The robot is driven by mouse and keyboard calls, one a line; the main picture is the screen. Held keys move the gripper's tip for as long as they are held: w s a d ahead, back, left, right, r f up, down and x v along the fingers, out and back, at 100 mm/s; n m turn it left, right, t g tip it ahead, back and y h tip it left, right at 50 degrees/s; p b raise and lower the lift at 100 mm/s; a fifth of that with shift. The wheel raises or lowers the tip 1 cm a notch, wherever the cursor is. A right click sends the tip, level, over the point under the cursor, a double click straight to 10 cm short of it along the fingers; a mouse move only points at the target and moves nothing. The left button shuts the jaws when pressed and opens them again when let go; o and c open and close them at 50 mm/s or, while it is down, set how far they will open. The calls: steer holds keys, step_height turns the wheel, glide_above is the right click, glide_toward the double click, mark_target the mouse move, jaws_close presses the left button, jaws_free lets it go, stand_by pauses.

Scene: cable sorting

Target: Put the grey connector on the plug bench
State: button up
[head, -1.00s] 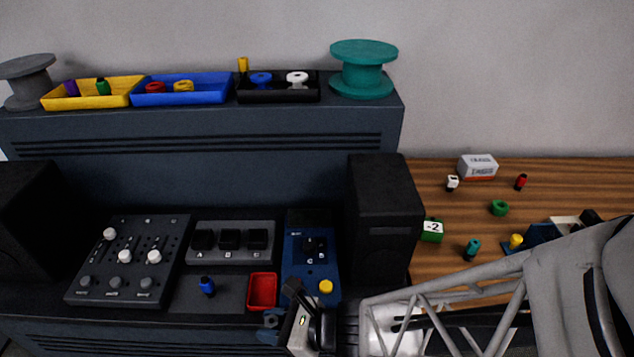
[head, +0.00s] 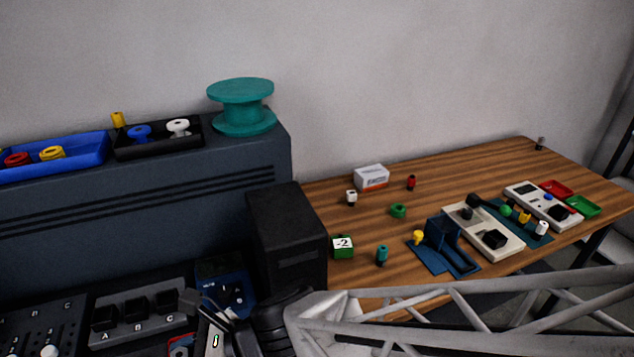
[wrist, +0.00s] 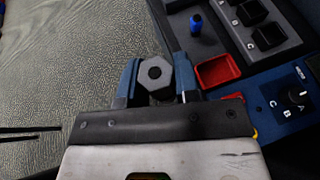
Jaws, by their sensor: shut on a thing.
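In the head view my gripper (head: 213,312) is low, in front of the console, partly cut off by the bottom edge; the connector's outline is hard to tell there. No label marks the plug bench. A wooden bench (head: 460,175) stands to the right, past the black speaker box, with several small coloured plugs and devices on it.
A black speaker box (head: 287,240) stands between the console and the wooden bench. The bench holds a green -2 block (head: 343,247), a white carton (head: 371,178) and a blue stand (head: 440,245). A teal spool (head: 241,105) sits on the shelf. The bench's back middle is clear.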

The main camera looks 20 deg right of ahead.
mark_target(178, 354)
step_height(178, 354, up, 15)
steer(key=w+d+r+m+t+h, duration=0.1)
steer(key=w+d+m+t, duration=0.1)
steer(key=w+d, duration=0.45)
steer(key=w+d+r+m+t+h, duration=0.1)
steer(key=w+d+t, duration=0.15)
steer(key=w, duration=0.65)
steer(key=w+d+m+t+h, duration=0.1)
steer(key=w+d+m, duration=0.1)
steer(key=w+d, duration=0.45)
steer(key=w+d+f+m+t+h, duration=0.1)
steer(key=w+d+m+h, duration=0.1)
steer(key=w+d, duration=0.7)
steer(key=w+d+f+m+t+h, duration=0.15)
steer(key=w+d, duration=0.45)
steer(key=d, duration=0.7)
steer(key=shift+m, duration=0.25)
steer(key=f, duration=2.5)
steer(key=shift+s+a+f, duration=0.15)
steer(key=shift+a, duration=0.25)
steer(key=w+d, duration=0.1)
steer(key=w, duration=0.4)
steer(key=w+f, duration=0.1)
steer(key=w, duration=0.4)
steer(key=w+d, duration=0.1)
steer(key=w, duration=0.4)
steer(key=shift+w+d+f, duration=0.25)
steer(key=shift+w+d, duration=0.1)
steer(key=shift+w, duration=0.05)
